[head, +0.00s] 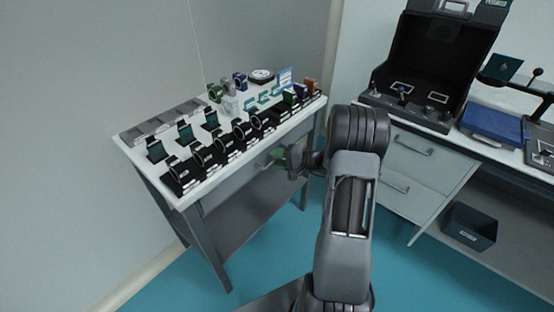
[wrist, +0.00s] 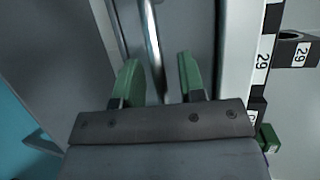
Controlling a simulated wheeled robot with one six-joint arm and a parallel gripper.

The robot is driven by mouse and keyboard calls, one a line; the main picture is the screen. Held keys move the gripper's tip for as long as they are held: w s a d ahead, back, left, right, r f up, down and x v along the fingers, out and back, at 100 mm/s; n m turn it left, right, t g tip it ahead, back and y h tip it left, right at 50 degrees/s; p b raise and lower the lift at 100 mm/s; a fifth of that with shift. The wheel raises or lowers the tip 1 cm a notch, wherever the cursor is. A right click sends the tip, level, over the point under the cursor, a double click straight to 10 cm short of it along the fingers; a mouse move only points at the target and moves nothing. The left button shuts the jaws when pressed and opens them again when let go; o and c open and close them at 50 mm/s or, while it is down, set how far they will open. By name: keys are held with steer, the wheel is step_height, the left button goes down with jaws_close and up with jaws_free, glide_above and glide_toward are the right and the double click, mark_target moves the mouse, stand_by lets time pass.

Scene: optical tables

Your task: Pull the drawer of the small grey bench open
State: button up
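The small grey bench (head: 196,202) stands at the left in the head view, with a white top and a grey drawer (head: 232,184) under it. The drawer front looks flush with the bench. My gripper (head: 280,157) is at the right part of the drawer front, partly hidden by my arm. In the wrist view my gripper (wrist: 158,68) is open, with two green fingers apart. The shiny metal drawer handle (wrist: 152,38) runs between the fingers, with a gap on each side. I cannot tell how deep the handle sits between them.
Several black mounts (head: 205,155) and other optical parts crowd the bench top. Another table (head: 425,150) with drawers stands at the right, with a dark bin (head: 470,227) below. Teal floor (head: 275,262) is free in front of the bench.

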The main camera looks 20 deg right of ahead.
steer(key=shift+a, duration=0.1)
steer(key=shift+c, duration=0.2)
jaws_close()
stand_by(0.4)
